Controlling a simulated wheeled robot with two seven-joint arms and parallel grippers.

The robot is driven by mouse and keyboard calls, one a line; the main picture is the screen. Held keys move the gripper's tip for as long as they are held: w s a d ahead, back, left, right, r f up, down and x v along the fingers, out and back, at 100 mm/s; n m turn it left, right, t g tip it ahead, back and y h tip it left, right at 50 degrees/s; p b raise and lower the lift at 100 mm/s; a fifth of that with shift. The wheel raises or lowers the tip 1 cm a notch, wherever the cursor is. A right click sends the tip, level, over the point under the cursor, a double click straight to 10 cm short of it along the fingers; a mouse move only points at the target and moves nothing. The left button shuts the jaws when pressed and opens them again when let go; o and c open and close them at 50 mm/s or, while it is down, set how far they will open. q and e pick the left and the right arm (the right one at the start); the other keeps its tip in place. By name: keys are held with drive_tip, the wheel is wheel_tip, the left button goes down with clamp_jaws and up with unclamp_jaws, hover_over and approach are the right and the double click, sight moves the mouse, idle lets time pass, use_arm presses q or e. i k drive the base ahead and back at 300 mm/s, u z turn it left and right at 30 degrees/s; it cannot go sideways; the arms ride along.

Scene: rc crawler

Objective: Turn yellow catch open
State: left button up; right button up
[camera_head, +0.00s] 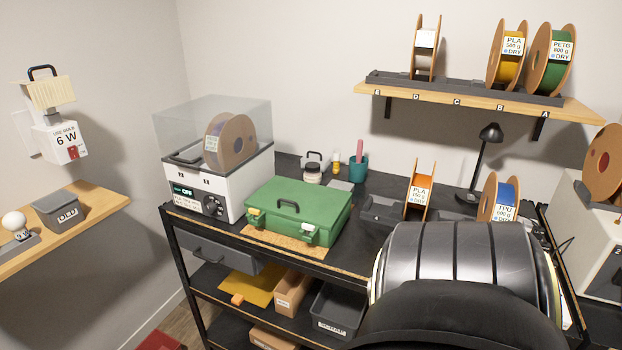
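A green case (298,210) with a dark handle (288,206) lies closed on the black workbench, its front on a cork mat (285,243). A small yellow catch (253,212) is at the left of its front face. A large grey arm part of mine fills the lower right and hides that end of the bench. Neither gripper is in view.
A white dryer box (205,190) with a clear lid and a spool stands left of the case. A grey spool stand (382,210), an orange spool (418,190) and a blue spool (499,198) are to the right.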

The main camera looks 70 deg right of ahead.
sight(255, 212)
drive_tip(key=k, duration=0.3)
drive_tip(key=z, duration=1.15)
drive_tip(key=i, duration=0.35)
drive_tip(key=z, duration=0.85)
